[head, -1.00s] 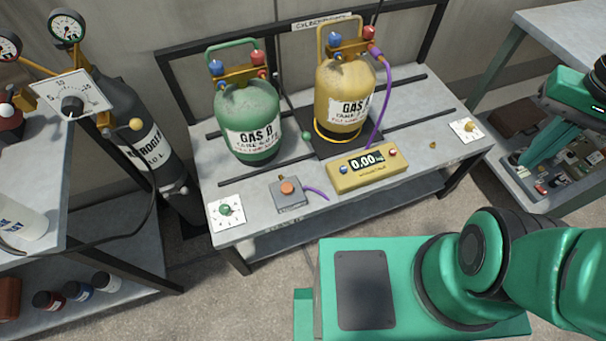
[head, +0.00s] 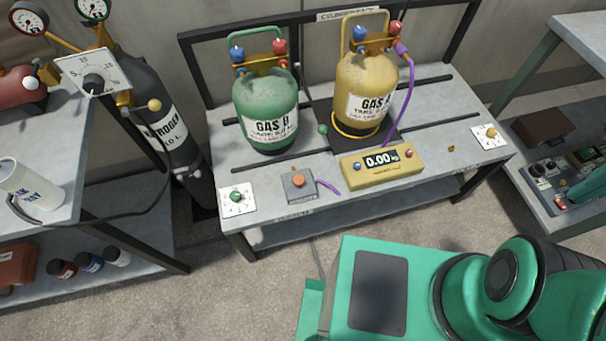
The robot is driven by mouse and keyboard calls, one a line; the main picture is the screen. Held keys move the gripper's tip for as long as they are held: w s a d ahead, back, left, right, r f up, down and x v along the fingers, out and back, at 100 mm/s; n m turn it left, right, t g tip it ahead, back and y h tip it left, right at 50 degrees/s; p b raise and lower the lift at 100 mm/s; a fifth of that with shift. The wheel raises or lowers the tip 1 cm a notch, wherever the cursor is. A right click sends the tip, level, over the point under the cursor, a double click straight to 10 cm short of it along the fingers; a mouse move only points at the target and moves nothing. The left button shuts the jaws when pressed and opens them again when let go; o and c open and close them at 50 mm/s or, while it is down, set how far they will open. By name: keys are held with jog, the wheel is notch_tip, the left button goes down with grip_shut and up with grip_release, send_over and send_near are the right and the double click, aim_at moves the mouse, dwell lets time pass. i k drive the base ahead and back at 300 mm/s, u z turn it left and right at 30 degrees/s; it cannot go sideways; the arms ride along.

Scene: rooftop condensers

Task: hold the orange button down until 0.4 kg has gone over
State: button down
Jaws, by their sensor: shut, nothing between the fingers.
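The orange button (head: 299,180) sits on a small grey box near the front edge of the bench, unpressed as far as I can see, with nothing touching it. A purple hose (head: 327,187) leaves the box's right side. The yellow scale readout (head: 381,171) shows 0.00. The yellow GAS A cylinder (head: 364,86) stands upright on a black platform (head: 337,145), with a purple hose (head: 409,80) at its valve. The green GAS B cylinder (head: 266,108) stands upright to its left. My gripper cannot be made out; my arm runs out of the picture at lower right.
A green-knobbed dial plate (head: 237,198) lies left of the button, a yellow-knobbed one (head: 489,136) at the bench's right end. A dark nitrogen cylinder (head: 165,125) and a left bench (head: 60,135) stand left. A right-hand shelf (head: 545,185) holds gauges.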

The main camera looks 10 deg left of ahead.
aim_at(298, 180)
jog(key=k, duration=1.05)
jog(key=u, duration=0.35)
jog(key=i, duration=1)
